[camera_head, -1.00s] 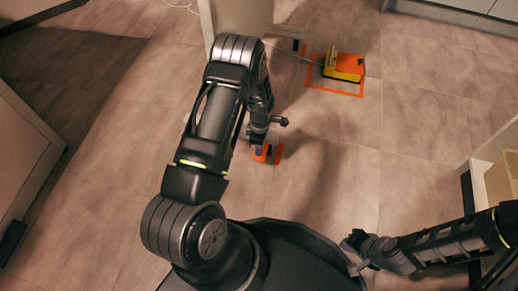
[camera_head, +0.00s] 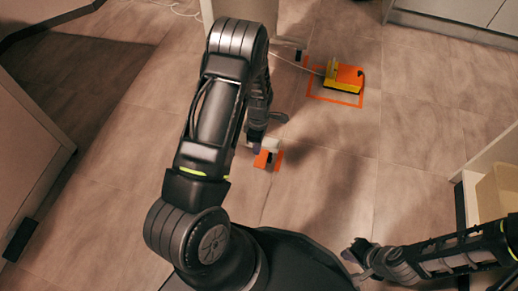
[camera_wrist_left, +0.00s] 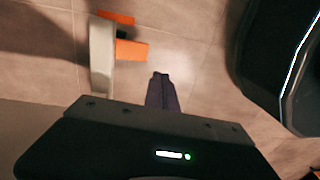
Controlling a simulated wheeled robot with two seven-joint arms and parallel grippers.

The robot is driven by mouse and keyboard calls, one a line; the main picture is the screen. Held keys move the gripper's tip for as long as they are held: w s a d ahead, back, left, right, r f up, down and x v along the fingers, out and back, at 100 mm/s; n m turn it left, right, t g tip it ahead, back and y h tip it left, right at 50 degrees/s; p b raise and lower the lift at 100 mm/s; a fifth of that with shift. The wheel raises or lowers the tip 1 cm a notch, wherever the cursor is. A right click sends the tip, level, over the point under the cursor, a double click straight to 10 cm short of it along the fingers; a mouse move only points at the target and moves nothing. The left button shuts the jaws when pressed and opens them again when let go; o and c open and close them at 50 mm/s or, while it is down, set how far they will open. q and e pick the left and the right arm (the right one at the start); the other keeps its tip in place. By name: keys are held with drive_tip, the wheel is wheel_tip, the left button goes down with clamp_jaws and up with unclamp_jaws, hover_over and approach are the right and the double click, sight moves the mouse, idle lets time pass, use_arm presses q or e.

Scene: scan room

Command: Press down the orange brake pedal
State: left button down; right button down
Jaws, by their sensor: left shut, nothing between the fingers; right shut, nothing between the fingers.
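A small orange pedal piece (camera_head: 264,159) with a pale grey-white bar stands low over the floor, below my left forearm. In the left wrist view the orange piece (camera_wrist_left: 131,50) sticks out beside the pale bar (camera_wrist_left: 102,52). My left gripper (camera_head: 256,147) is shut and empty; its dark fingertips (camera_wrist_left: 160,78) are just right of and below the orange piece in the wrist view. I cannot tell whether they touch. Farther off, a yellow foot unit with an orange top (camera_head: 347,75) sits on the floor. My right gripper (camera_head: 353,251) is shut and empty, lower right.
Orange tape (camera_head: 335,100) frames the yellow unit, and a thin cable runs to it. A pale upright panel (camera_head: 240,12) stands behind my left arm. Cabinets stand at the left (camera_head: 30,150) and right (camera_head: 490,180). The middle floor is clear.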

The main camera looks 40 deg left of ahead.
use_arm(q)
drive_tip(key=shift+s+d+r, duration=0.1)
drive_tip(key=shift+s+r, duration=0.05)
drive_tip(key=shift+r, duration=0.45)
drive_tip(key=shift+s+r, duration=0.15)
drive_tip(key=shift+r, duration=0.45)
use_arm(e)
drive_tip(key=shift+s+a+r, duration=0.1)
drive_tip(key=shift+r, duration=0.35)
